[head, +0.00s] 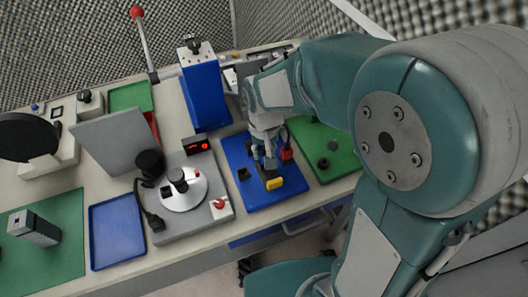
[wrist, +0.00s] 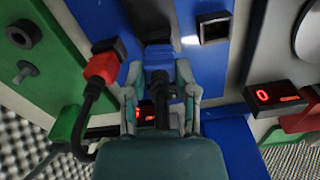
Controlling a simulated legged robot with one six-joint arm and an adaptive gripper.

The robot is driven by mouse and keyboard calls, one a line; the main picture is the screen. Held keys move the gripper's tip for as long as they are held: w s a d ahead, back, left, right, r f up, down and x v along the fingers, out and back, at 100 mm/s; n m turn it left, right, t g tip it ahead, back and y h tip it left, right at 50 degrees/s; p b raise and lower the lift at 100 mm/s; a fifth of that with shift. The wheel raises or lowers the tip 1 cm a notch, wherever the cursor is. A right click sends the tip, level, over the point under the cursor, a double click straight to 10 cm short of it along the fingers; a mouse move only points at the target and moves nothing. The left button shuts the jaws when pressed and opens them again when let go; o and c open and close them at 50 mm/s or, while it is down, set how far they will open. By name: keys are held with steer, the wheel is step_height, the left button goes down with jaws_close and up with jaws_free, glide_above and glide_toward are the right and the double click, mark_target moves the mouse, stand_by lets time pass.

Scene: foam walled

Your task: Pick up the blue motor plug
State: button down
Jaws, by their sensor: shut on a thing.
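The blue motor plug (wrist: 159,59) has a black cable end and sits between my fingers in the wrist view. My gripper (wrist: 160,72) is shut on it, one finger on each side. In the head view my gripper (head: 266,155) points down over the blue board (head: 235,152). The plug is mostly hidden there by the fingers. I cannot tell whether the plug is clear of the board or still touching it.
A red plug (wrist: 101,66) with a black cable is close beside my gripper. A square black socket (wrist: 214,28) is on the other side. A yellow block (head: 275,183) is at the board's front. A blue box (head: 204,95) stands behind; a grey device (head: 194,223) is left.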

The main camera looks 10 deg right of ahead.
mark_target(264, 151)
steer(key=r, duration=0.3)
steer(key=shift+s+r, duration=0.35)
steer(key=s+r, duration=0.9)
steer(key=s, duration=0.4)
steer(key=shift+s+d, duration=0.2)
steer(key=shift+d, duration=0.05)
